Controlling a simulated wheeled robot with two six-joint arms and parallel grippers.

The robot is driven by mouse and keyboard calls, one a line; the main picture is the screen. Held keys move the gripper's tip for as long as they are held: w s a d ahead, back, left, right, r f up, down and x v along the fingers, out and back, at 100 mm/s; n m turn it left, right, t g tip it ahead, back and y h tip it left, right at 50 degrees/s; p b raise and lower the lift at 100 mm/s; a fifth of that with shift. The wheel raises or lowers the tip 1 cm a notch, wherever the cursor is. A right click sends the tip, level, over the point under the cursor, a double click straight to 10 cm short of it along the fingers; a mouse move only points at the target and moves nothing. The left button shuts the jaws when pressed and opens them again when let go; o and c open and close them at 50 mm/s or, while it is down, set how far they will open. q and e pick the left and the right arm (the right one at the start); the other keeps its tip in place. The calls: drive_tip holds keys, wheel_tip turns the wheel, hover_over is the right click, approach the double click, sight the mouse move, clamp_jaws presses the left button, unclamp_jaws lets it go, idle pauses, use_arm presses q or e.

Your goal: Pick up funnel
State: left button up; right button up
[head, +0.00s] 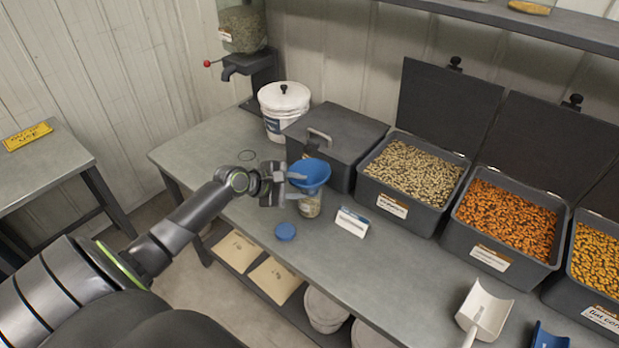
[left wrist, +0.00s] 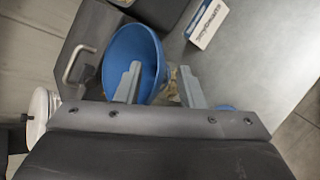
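The blue funnel (head: 311,171) sits upright in the mouth of a clear jar (head: 309,206) on the grey workbench. My left gripper (head: 300,185) is at the funnel's near left side, with its fingers apart. In the left wrist view the funnel (left wrist: 148,45) opens toward the camera. There one finger of my left gripper (left wrist: 160,70) overlaps the bowl and the other lies just right of its rim. I cannot tell whether either finger touches the funnel. The jar is mostly hidden in the left wrist view. My right gripper is not in view.
Open seed bins (head: 410,180) line the back. The bench's left end is mostly clear.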

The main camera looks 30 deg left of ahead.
sight(304, 186)
use_arm(q)
drive_tip(key=shift+p+x, duration=0.45)
drive_tip(key=shift+x, duration=1.7)
drive_tip(key=shift+a, duration=0.1)
clamp_jaws()
